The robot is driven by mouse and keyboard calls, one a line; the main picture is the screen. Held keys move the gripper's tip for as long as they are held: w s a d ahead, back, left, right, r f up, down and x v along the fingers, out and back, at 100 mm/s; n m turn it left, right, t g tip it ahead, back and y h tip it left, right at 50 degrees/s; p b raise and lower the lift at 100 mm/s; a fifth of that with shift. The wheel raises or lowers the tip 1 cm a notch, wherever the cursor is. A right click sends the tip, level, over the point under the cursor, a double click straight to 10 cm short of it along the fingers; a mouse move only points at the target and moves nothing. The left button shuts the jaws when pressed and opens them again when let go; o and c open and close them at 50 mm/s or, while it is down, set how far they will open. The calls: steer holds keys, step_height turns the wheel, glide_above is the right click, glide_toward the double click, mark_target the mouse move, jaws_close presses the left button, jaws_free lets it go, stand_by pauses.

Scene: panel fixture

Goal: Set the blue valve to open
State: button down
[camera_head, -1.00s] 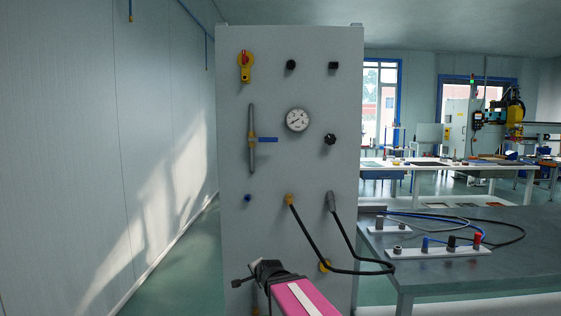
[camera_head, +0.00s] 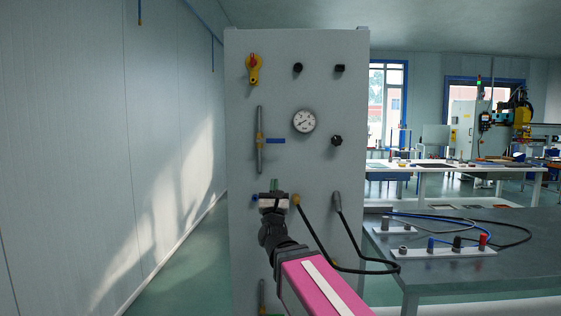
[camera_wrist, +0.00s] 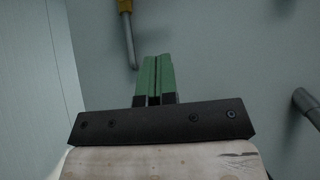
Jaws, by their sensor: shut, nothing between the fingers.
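The blue valve's lever (camera_head: 275,141) points right, level, from a yellow valve body (camera_head: 260,141) on an upright grey pipe (camera_head: 259,115) on the panel's left side. The lever lies across the pipe. My gripper (camera_head: 274,184) is below the lever, apart from it, in front of the panel. In the wrist view its green fingers (camera_wrist: 154,78) are shut together and empty. The lower pipe and the yellow body (camera_wrist: 124,6) show at the upper left there; the blue lever is out of that view.
The panel (camera_head: 330,190) also bears a yellow-and-red switch (camera_head: 254,68), a gauge (camera_head: 304,121), dark knobs and a black cable (camera_head: 318,238) to the right of my arm. A grey table (camera_head: 470,270) stands at the right. A blue knob (camera_head: 254,198) sits beside my gripper.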

mark_target(271, 141)
steer(key=x, duration=1)
steer(key=shift+a+f, duration=0.1)
step_height(271, 141, up, 2)
steer(key=shift+r, duration=1)
